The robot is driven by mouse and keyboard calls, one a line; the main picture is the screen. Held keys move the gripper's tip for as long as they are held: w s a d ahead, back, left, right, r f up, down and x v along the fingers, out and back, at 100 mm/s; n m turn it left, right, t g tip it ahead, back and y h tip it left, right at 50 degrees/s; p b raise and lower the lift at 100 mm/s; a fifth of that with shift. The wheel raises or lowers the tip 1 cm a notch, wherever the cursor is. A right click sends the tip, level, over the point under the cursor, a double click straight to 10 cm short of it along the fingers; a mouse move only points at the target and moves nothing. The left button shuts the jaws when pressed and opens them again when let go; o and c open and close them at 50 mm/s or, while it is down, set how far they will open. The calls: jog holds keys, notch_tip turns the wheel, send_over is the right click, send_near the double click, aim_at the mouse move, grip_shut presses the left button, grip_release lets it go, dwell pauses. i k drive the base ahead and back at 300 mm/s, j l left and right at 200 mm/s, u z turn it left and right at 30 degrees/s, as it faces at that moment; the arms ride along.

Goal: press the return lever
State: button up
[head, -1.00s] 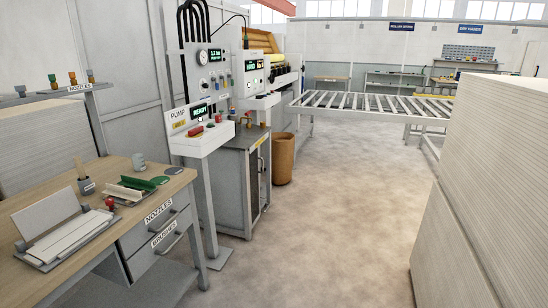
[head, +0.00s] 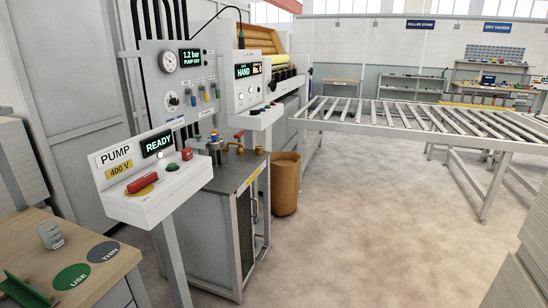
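No part is labelled as the return lever, so I cannot tell which one it is. The PUMP console (head: 150,207) stands at left centre, its display reading READY. A red handle (head: 142,183) lies on a yellow disc on its top, beside a red button (head: 187,154) and a green button (head: 172,167). Behind it, a small red lever (head: 239,135) shows above the grey cabinet (head: 222,185), next to brass fittings. A second console (head: 259,118) behind reads HAND and carries small controls. My gripper is not in view.
A wooden table (head: 110,272) with a grey cup (head: 52,236) and USE and THIN discs fills the lower left. A brown bin (head: 285,185) stands beside the cabinet. A roller conveyor (head: 420,122) runs across the right. The concrete floor (head: 350,235) at centre is clear.

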aim_at(217, 94)
jog(key=i+u, duration=0.15)
jog(key=i, duration=0.5)
jog(key=i+l+u, duration=0.1)
jog(key=i, duration=0.55)
jog(key=i+l+u, duration=0.15)
jog(key=i, duration=0.45)
jog(key=i+l+u, duration=0.3)
jog(key=i, duration=0.15)
jog(key=i+l+u, duration=0.25)
jog(key=i+l, duration=0.15)
jog(key=i, duration=0.05)
